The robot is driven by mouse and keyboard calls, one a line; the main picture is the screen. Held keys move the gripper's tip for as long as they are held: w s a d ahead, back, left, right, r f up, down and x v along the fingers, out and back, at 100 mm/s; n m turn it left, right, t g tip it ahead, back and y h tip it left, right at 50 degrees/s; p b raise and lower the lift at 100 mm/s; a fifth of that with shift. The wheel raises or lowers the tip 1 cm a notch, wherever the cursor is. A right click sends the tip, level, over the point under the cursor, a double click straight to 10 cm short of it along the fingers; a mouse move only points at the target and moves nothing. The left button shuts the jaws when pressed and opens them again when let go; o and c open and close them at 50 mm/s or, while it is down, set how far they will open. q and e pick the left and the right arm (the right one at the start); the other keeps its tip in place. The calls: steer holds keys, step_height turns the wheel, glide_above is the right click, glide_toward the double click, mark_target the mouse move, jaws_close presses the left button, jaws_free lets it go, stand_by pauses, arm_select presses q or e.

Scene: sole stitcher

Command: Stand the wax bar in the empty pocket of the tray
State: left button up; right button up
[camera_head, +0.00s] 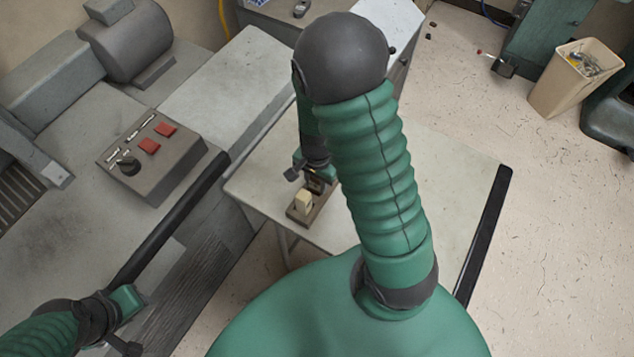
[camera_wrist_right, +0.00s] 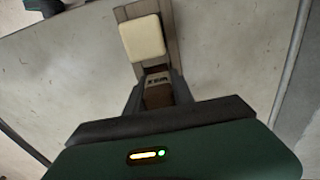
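A narrow brown tray (camera_head: 322,209) lies on the pale table, and it also shows in the wrist view (camera_wrist_right: 172,28). A cream block (camera_head: 304,201) stands in it and also shows in the wrist view (camera_wrist_right: 143,38). My right gripper (camera_wrist_right: 158,88) points down at the end of the tray beyond the cream block. Its fingers are closed on the sides of a brown wax bar (camera_wrist_right: 157,79) with dark lettering on its end. The bar is in line with the tray; its lower end and the pocket are hidden. My left gripper (camera_head: 118,312) is at the lower left, away from the tray.
A grey machine with a control box (camera_head: 160,158) with red buttons stands left of the table (camera_head: 455,165). My right arm covers the table's middle. A beige waste bin (camera_head: 575,80) stands on the floor at upper right. The table's right part is clear.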

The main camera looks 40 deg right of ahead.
steer(key=o, duration=0.4)
steer(key=shift+s+a+f, duration=0.25)
steer(key=shift+s+f, duration=0.05)
steer(key=shift+f, duration=0.1)
steer(key=shift+c, duration=0.2)
steer(key=r+p, duration=0.1)
steer(key=r, duration=0.1)
steer(key=r+p, duration=0.1)
steer(key=r, duration=0.1)
steer(key=w+r+p, duration=0.1)
steer(key=r, duration=0.1)
steer(key=shift+d+r, duration=0.15)
steer(key=shift+d, duration=0.15)
steer(key=r+p, duration=0.1)
steer(key=r, duration=0.2)
steer(key=r+p, duration=0.1)
steer(key=r, duration=0.1)
steer(key=shift+s+a+r+p, duration=0.15)
steer(key=shift+s+r+p, duration=0.05)
steer(key=shift+r+p, duration=0.2)
steer(key=shift+r, duration=0.3)
steer(key=a+r+n+t, duration=0.2)
steer(key=a+r+n, duration=0.2)
steer(key=a+n, duration=0.5)
steer(key=n, duration=0.5)
steer(key=shift+a+n, duration=0.4)
